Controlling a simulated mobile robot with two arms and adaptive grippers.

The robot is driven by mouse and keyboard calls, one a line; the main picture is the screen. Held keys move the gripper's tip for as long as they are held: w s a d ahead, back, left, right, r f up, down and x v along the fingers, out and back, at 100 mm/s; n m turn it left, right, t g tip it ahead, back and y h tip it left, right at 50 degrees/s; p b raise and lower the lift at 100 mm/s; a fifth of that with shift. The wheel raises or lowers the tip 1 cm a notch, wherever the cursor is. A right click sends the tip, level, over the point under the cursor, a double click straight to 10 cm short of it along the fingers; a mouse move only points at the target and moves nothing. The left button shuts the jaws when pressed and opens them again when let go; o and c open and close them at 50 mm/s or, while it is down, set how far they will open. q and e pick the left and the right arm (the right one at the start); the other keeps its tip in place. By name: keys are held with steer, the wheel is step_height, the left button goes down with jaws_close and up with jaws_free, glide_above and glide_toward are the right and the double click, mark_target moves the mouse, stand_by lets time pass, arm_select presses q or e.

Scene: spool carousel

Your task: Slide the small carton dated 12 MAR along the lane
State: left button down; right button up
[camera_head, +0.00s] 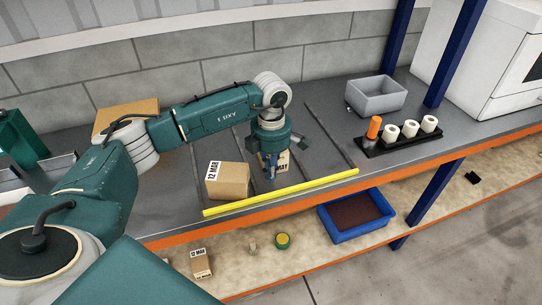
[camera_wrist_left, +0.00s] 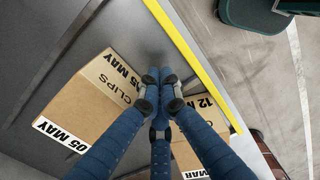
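The small carton dated 12 MAR (camera_head: 231,183) stands on the grey bench behind the yellow strip, its label on the left side. It also shows at the lower right of the left wrist view (camera_wrist_left: 188,157), partly hidden by my fingers. My left gripper (camera_head: 270,176) points down just right of it. In the left wrist view its blue fingers (camera_wrist_left: 163,97) come together with nothing seen between the tips. I cannot tell whether they touch the carton. A carton marked CLIPS 05 MAY (camera_wrist_left: 85,98) stands on the gripper's other side, mostly hidden in the head view. My right gripper is out of view.
A yellow strip (camera_head: 285,193) runs along the bench front. Dark lines divide the bench into lanes. A grey bin (camera_head: 376,97) and a black rack (camera_head: 405,145) with white rolls stand at right. A larger carton (camera_head: 126,111) stands behind my arm. A blue tray (camera_head: 346,232) sits on the lower shelf.

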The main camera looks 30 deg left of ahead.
mark_target(252, 188)
arm_select(q)
steer(key=s+a+p, duration=0.1)
steer(key=s+a+f+p, duration=0.1)
steer(key=a, duration=0.1)
steer(key=shift+s, duration=0.25)
steer(key=shift+s+f, duration=0.1)
steer(key=shift+s, duration=0.05)
steer(key=shift+f, duration=0.1)
steer(key=shift+s+a+f+b, duration=0.1)
steer(key=shift+s+a+b, duration=0.25)
steer(key=shift+a, duration=0.25)
steer(key=shift+s+a, duration=0.2)
steer(key=shift+s, duration=0.1)
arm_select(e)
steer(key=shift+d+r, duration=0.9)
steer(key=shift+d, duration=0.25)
arm_select(q)
steer(key=shift+w+d, duration=0.1)
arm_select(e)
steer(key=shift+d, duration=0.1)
